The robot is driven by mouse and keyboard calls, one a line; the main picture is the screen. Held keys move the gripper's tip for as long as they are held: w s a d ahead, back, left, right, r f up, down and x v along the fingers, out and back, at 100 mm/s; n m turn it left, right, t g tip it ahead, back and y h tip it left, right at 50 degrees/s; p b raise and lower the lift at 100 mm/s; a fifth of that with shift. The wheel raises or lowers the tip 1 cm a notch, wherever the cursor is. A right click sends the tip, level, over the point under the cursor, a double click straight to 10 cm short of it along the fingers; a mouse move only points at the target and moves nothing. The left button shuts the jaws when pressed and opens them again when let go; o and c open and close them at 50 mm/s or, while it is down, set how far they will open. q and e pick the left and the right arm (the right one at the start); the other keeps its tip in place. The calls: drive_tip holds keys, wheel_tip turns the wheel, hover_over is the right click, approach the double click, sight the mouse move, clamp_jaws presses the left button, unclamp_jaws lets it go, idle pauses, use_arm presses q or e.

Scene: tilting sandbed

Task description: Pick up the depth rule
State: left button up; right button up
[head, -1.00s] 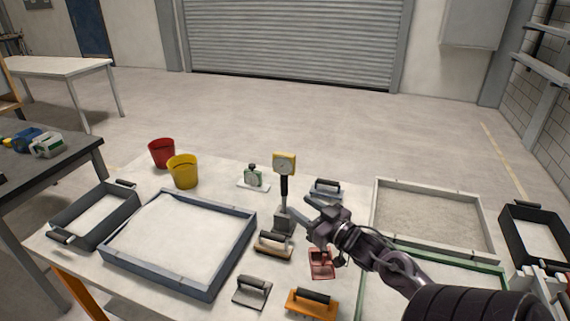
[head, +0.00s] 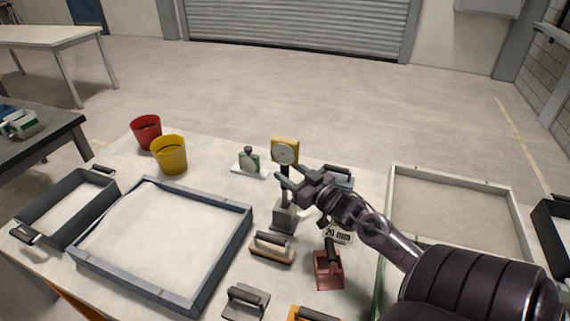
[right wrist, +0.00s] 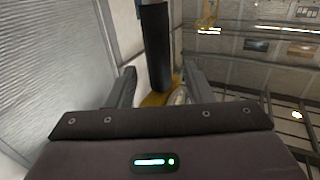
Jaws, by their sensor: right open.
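The depth rule (head: 285,152) stands upright in a grey block on the table, with a yellow dial head on top and a black grip below it. My right gripper (head: 286,184) is at its grip, coming in from the right, with its fingers partly hiding the grip. In the right wrist view the black grip (right wrist: 156,45) and part of the yellow head (right wrist: 153,99) show between the two spread fingers. The right gripper is open; whether a finger touches the grip cannot be told. My left gripper is not in view.
A blue-grey sand tray (head: 245,232) lies at left, a pale tray (head: 392,200) at right. A wooden float (head: 271,250), a red tool (head: 328,270) and a grey float (head: 245,302) lie nearby. A timer (head: 249,160) and a yellow bucket (head: 169,156) stand behind.

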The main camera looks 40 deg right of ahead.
drive_tip(key=shift+w+r, duration=0.1)
drive_tip(key=shift+w, duration=1.15)
drive_tip(key=shift+c, duration=0.8)
drive_tip(key=c, duration=0.7)
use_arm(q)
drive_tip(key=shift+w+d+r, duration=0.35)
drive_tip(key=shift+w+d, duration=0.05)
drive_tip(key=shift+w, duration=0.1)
